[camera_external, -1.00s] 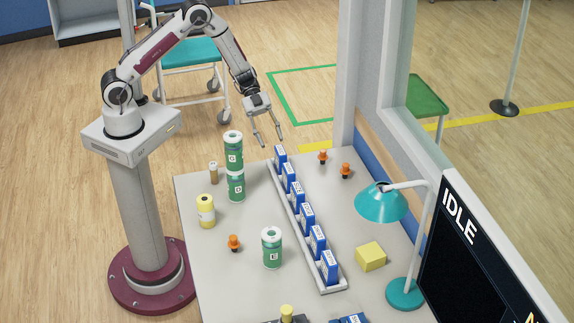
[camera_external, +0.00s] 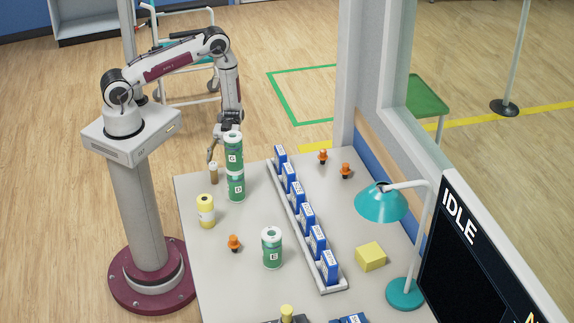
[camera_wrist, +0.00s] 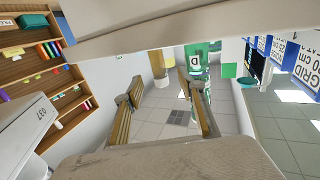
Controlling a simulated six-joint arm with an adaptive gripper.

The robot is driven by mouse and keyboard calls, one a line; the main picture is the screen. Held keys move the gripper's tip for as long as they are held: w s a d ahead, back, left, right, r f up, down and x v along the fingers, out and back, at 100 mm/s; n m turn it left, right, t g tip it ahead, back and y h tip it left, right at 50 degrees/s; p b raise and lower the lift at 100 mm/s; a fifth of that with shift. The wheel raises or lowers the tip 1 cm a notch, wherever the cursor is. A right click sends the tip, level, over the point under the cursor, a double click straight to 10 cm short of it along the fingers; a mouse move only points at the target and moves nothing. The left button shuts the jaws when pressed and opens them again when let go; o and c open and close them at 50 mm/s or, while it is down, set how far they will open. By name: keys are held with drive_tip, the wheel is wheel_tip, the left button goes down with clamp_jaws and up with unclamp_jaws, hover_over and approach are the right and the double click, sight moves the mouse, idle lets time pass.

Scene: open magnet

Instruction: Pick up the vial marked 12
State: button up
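A small brown vial with a pale cap (camera_external: 213,173) stands upright at the table's back left, just left of the stacked green canisters; its marking is too small to read. My gripper (camera_external: 217,148) points down just above and behind it. One finger shows near the vial's cap, and the rest is partly hidden behind the upper green canister (camera_external: 233,147). In the wrist view, my gripper's two fingers (camera_wrist: 158,92) are spread apart with nothing held between them. A yellowish object lies beyond them there; I cannot tell whether it is the vial.
The lower green canister (camera_external: 236,186) supports the upper one, close to my gripper. A yellow canister (camera_external: 206,211) stands in front of the vial. Another green canister (camera_external: 272,248), an orange piece (camera_external: 234,243) and a rack of blue boxes (camera_external: 305,215) stand farther right or forward.

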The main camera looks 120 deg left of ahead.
sight(211, 172)
drive_tip(key=shift+x, duration=1.3)
drive_tip(key=shift+x, duration=2.6)
drive_tip(key=shift+s+r, duration=0.1)
drive_tip(key=shift+r, duration=0.05)
clamp_jaws()
